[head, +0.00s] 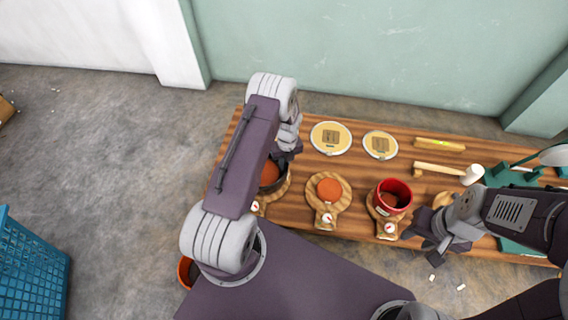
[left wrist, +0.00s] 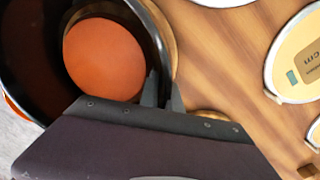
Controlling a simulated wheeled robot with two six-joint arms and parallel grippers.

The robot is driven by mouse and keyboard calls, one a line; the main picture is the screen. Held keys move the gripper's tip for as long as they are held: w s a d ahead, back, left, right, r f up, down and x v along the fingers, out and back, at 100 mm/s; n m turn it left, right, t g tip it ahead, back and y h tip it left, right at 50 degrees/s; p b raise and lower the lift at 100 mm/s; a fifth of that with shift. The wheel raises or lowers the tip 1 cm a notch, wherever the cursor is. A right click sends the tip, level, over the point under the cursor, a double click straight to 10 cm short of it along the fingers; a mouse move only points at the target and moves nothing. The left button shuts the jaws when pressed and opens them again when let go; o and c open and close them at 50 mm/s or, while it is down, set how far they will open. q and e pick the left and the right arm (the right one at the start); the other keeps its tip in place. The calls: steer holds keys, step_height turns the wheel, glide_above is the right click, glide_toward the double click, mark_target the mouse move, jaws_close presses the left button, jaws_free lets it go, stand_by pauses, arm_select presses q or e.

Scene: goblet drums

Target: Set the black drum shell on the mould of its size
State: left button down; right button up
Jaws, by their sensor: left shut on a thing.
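My left gripper (head: 285,158) is shut on the rim of the black drum shell (head: 279,183). In the left wrist view the shell's dark wall (left wrist: 153,32) passes between the fingertips (left wrist: 163,92). The left orange mould (head: 268,173) shows inside the shell's ring; it also shows in the left wrist view (left wrist: 105,58). Whether the shell rests on the board or hangs just above it, I cannot tell. The middle mould (head: 330,189) is bare on its wooden board. A red drum shell (head: 396,187) stands on the board to its right. My right gripper (head: 425,247) appears open and empty at the table's front right.
Two round drum skins (head: 331,138) (head: 380,145) lie at the back of the wooden table (head: 300,208). A yellow bar (head: 439,144), a mallet (head: 448,172) and a green stand (head: 510,174) are at the right. A blue basket (head: 30,265) stands on the floor at left.

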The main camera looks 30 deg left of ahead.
arm_select(q)
steer(key=c, duration=1.5)
jaws_free()
steer(key=shift+s+f, duration=0.15)
steer(key=shift+f, duration=0.05)
arm_select(e)
steer(key=shift+f, duration=0.1)
arm_select(q)
steer(key=shift+s, duration=0.2)
